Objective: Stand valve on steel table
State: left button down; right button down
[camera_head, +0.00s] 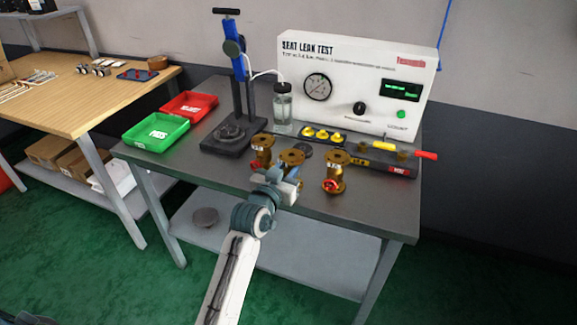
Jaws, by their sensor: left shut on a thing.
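Three brass flanged valves are at the front of the steel table (225,172). The left valve (262,143) stands upright behind my gripper. The middle valve (292,157) is partly hidden by my left gripper (284,178), which is shut on it. The valve's lower part is covered, so I cannot tell whether it touches the table. The right valve (336,165) stands upright with a red handwheel low on its front, a little right of my gripper. My right gripper is out of view.
A green tray (128,135) and a red tray (207,98) are at the left. A black stand with a blue column (237,75), a water bottle (283,112) and a white seat leak test panel (350,60) stand behind. A tool rack (400,170) lies at the right.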

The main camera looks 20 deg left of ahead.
pick_arm(q)
jog(key=shift+r, duration=0.1)
jog(key=c, duration=1.3)
grip_release()
jog(key=shift+c, duration=0.2)
jog(key=shift+o, duration=1.1)
jog(key=shift+s, duration=0.1)
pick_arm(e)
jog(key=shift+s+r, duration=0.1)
pick_arm(q)
jog(key=s+a+b, duration=0.1)
jog(key=s, duration=1.1)
jog(key=shift+a, duration=0.15)
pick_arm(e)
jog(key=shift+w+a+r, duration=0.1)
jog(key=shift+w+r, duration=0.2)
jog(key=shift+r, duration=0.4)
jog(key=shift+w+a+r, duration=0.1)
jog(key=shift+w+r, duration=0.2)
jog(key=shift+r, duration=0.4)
